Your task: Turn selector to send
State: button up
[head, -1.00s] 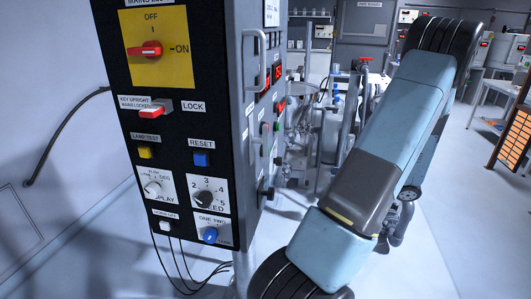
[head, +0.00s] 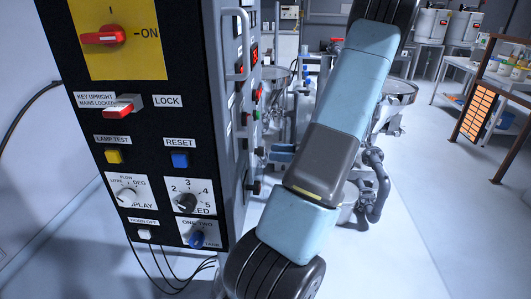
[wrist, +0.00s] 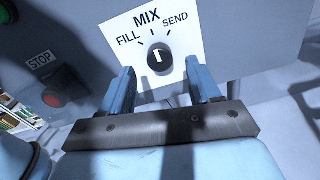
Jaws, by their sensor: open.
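The selector (wrist: 159,57) is a round black knob on a white plate (wrist: 182,45) marked FILL, MIX and SEND, in the wrist view. Its white pointer line stands nearly upright, toward MIX; SEND is to the right. My gripper (wrist: 160,68) is open, with one blue finger on the left and one on the right below the knob. The knob lies between the fingertip directions, and no contact shows. I cannot make out the selector in the head view.
A red button (wrist: 53,99) under a STOP label is left of the plate. The tall control cabinet (head: 222,120) fills the left of the head view, with a handle (head: 239,45) on its side. Tanks and pipes stand behind my arm; open floor lies at right.

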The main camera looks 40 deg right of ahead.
aim_at(261, 151)
jog(key=shift+x, duration=2.05)
jog(key=shift+c, duration=0.3)
jog(key=c, duration=0.9)
jog(key=shift+a, duration=0.2)
jog(key=shift+c, duration=0.4)
jog(key=shift+d, duration=0.1)
